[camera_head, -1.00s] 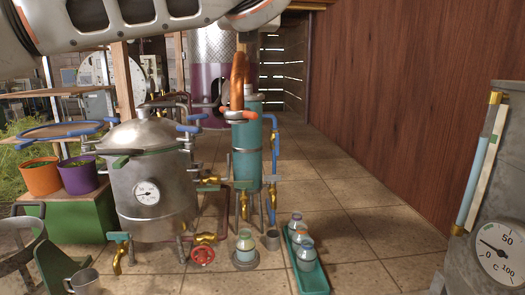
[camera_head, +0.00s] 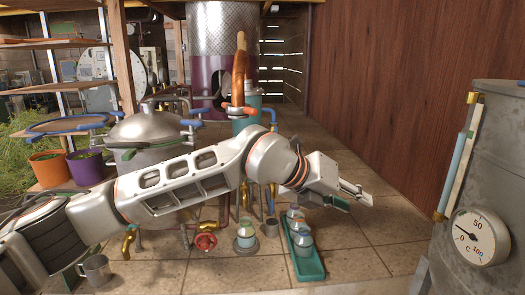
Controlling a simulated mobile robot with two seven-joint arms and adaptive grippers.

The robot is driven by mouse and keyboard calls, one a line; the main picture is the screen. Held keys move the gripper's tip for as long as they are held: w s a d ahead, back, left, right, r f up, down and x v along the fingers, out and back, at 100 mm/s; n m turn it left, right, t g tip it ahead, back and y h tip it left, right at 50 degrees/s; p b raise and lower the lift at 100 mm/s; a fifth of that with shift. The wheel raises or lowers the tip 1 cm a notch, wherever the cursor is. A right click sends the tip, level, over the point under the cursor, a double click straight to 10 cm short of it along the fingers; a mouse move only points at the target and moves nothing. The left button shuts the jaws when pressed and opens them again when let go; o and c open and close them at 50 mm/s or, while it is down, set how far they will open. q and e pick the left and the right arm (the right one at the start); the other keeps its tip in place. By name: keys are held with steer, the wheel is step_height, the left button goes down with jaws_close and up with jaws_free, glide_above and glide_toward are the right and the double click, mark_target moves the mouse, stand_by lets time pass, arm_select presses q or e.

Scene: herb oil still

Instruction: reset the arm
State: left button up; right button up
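My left arm reaches in from the left, across the middle of the view, in front of the metal still pot (camera_head: 160,128). My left gripper (camera_head: 352,197) is at its end, right of centre, pointing right and slightly down. It appears above the tiled floor, and no held object shows in it. Its fingers are small and seen at a slant, so I cannot tell whether they are open or shut. My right gripper is not in view.
A teal tray (camera_head: 308,268) with several jars stands below my gripper. A lidded jar (camera_head: 245,236), a red valve wheel (camera_head: 205,242) and a metal mug (camera_head: 96,268) are nearby. A grey tank with a gauge (camera_head: 481,237) stands at right, before a wooden wall (camera_head: 410,100).

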arm_select(q)
steer(key=s+d+n+g+h+p, duration=0.1)
steer(key=s+d+n+g+h, duration=0.25)
steer(key=s+h, duration=0.5)
steer(key=w+a+f+n+t+y+p, duration=0.15)
steer(key=a+f+n+t+y, duration=0.25)
steer(key=a+f+n+t, duration=0.65)
steer(key=w+a+f+n+t+y+p, duration=0.15)
steer(key=a+f+n+t+y, duration=0.55)
steer(key=a+n, duration=0.75)
steer(key=s+a+f+n+g+y+p, duration=0.1)
steer(key=s+a+f+n+g, duration=0.3)
steer(key=s+a+f, duration=0.5)
steer(key=s+a+f+n+g+y+p, duration=0.1)
steer(key=s+a+f+n+g+y, duration=0.2)
steer(key=s+a+f, duration=0.5)
steer(key=s+f+n+y, duration=0.1)
steer(key=s+f, duration=0.4)
steer(key=f, duration=0.3)
steer(key=shift+s+a+f+g, duration=0.35)
steer(key=shift+s+f+g, duration=0.05)
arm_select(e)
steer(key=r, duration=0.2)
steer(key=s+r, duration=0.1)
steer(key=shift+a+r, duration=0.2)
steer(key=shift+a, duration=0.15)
